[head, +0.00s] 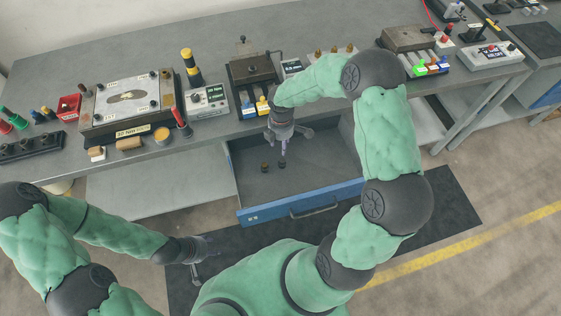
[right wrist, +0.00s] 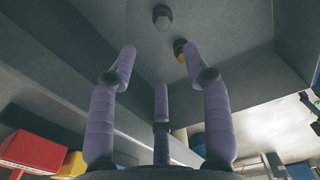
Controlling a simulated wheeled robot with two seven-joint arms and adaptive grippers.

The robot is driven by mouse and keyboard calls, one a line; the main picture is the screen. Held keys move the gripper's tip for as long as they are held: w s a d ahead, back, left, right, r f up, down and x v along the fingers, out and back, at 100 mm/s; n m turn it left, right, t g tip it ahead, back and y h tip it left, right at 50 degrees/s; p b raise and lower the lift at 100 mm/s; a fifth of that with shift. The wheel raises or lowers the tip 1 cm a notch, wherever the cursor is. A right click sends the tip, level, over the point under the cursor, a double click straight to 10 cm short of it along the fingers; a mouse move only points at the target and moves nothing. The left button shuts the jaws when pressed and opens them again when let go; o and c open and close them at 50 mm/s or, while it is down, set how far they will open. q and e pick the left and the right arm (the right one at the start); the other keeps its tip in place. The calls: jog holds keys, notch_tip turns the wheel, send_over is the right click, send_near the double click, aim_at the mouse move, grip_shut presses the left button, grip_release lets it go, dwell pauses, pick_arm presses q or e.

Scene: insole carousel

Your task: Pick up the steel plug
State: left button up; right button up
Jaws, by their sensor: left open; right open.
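Two small dark plugs stand in the open drawer in the head view, a left one (head: 265,166) and a right one (head: 282,163); which is steel I cannot tell there. In the right wrist view the steel plug (right wrist: 162,16) shows a pale grey end at the top, beyond the fingertips. A brass-coloured plug (right wrist: 180,46) is partly hidden behind the right finger's tip. My right gripper (head: 286,144) is open above the drawer, fingers pointing down, with nothing between them; it also shows in the right wrist view (right wrist: 158,62). My left gripper (head: 204,258) is open and empty, low in front of the bench.
The blue-fronted drawer (head: 303,203) is pulled out below the bench (head: 220,133), and its walls surround the plugs. A clamp fixture (head: 252,72) stands on the bench above it. The rest of the visible drawer floor is clear.

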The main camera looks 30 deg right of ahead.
jog(key=b, duration=0.1)
send_over(282, 160)
jog(key=f, duration=0.5)
jog(key=shift+w+f, duration=0.15)
jog(key=shift+w, duration=0.15)
jog(key=f, duration=0.1)
jog(key=f+b, duration=0.1)
jog(key=f, duration=0.1)
jog(key=f+b, duration=0.1)
jog(key=shift+s+f, duration=0.2)
jog(key=shift+s, duration=0.1)
jog(key=shift+f, duration=0.4)
jog(key=shift+c, duration=0.2)
grip_shut()
